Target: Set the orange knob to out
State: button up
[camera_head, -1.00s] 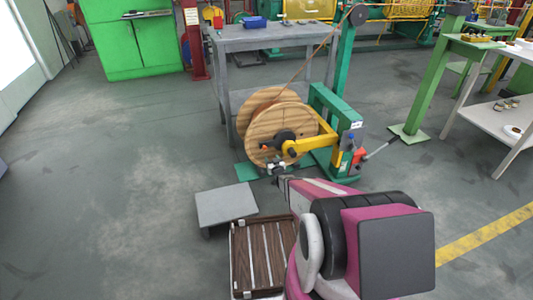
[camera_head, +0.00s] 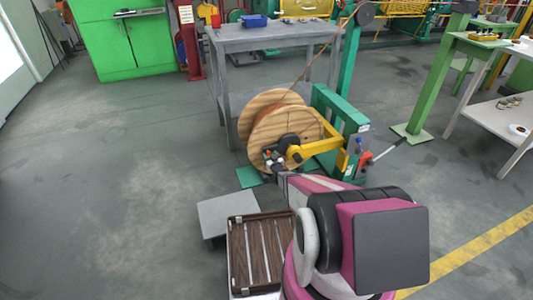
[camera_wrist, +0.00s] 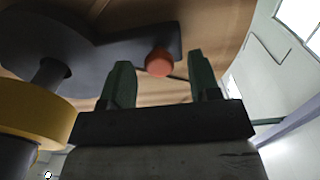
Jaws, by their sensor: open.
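The orange knob (camera_wrist: 160,62) shows in the wrist view as a small round knob near the end of a dark arm plate (camera_wrist: 120,48) in front of the wooden spool flange. My gripper (camera_wrist: 162,85) is open and empty, with its two green fingers pointing toward the plate. The knob appears between the fingertips, nearer the left one; I cannot tell whether they touch it. In the head view my gripper (camera_head: 272,160) is at the front of the wooden spool (camera_head: 265,105), and the knob cannot be made out there.
A yellow arm (camera_head: 322,145) and green stand (camera_head: 342,110) hold the spool. A grey table (camera_head: 265,38) stands behind it. A low grey platform (camera_head: 225,212) lies on the floor in front. Open floor lies to the left.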

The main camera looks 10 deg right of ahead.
jog(key=shift+w, duration=0.2)
grip_shut()
jog(key=shift+s+d, duration=0.15)
jog(key=shift+s, duration=0.55)
jog(key=shift+s+d, duration=0.1)
jog(key=shift+s, duration=0.55)
grip_release()
jog(key=shift+s, duration=0.1)
